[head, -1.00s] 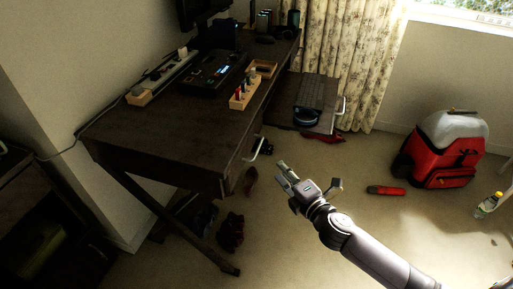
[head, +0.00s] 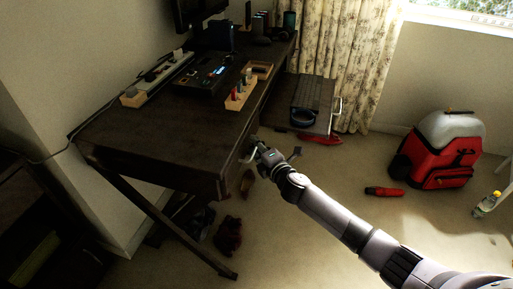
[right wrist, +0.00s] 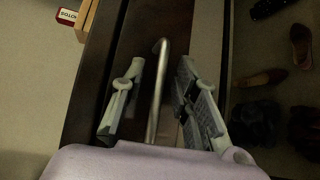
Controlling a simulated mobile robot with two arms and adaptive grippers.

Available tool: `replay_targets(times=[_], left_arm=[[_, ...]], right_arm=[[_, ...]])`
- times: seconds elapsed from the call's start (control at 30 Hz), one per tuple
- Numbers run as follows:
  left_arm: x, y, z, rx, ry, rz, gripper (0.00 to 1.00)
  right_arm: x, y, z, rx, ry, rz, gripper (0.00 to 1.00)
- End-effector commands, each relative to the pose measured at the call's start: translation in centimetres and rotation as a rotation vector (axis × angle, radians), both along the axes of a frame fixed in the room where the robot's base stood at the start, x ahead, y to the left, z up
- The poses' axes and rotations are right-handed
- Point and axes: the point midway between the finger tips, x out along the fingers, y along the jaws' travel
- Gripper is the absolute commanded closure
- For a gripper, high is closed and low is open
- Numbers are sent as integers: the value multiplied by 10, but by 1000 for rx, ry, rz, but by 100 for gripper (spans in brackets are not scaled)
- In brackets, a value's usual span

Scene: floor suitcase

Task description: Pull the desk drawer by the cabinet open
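The dark wooden desk (head: 150,135) stands along the wall, with a closed drawer (head: 222,178) at its near end. The drawer's metal handle (head: 250,154) is on the front facing right. My right gripper (head: 259,148) is at this handle in the head view and partly covers it. In the right wrist view the handle (right wrist: 158,90) runs between the two open fingers of my right gripper (right wrist: 161,68), with gaps on both sides. My left gripper is not in view.
The far drawer (head: 322,92) is pulled out and holds a keyboard. A dark cabinet (head: 45,225) stands at the lower left. Shoes (head: 230,236) lie under the desk.

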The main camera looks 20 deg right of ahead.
Motion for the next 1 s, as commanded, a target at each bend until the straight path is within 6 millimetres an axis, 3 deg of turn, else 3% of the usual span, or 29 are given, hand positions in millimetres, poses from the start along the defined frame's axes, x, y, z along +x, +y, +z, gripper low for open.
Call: replay_targets(times=[0.2, 0.6, 1.0], left_arm=[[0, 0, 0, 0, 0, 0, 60], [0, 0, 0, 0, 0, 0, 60], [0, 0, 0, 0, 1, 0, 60]], right_arm=[[0, 0, 0, 0, 0, 0, 72], [0, 0, 0, 0, 0, 0, 99], [0, 0, 0, -1, 1, 0, 100]])
